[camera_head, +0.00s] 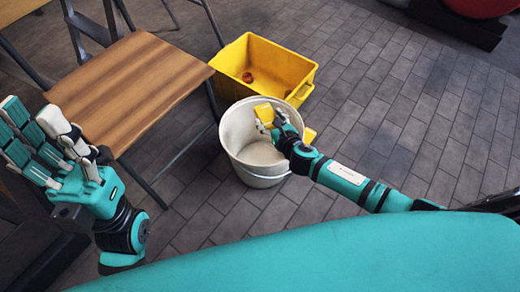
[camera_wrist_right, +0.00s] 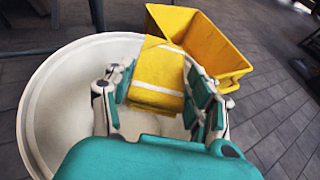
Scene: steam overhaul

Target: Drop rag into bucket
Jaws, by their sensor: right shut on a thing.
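The white bucket (camera_head: 236,130) stands on the floor to the right of the wooden chair. My right gripper (camera_head: 270,122) is over the bucket's opening and shut on the yellow rag (camera_head: 265,113). In the right wrist view the rag (camera_wrist_right: 157,78) sits between the fingers, above the bucket (camera_wrist_right: 38,110). A yellow bit also shows right of the gripper in the head view, partly hidden by it. My left gripper (camera_head: 40,125) is open and empty at the left, its fingers spread, away from the bucket.
A yellow crate (camera_head: 290,68) with a small reddish-brown object (camera_head: 247,77) in it stands just behind the bucket. A wooden chair (camera_head: 135,82) is at the left. The tiled floor (camera_head: 420,110) at the right is clear. A red round thing lies at the top right.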

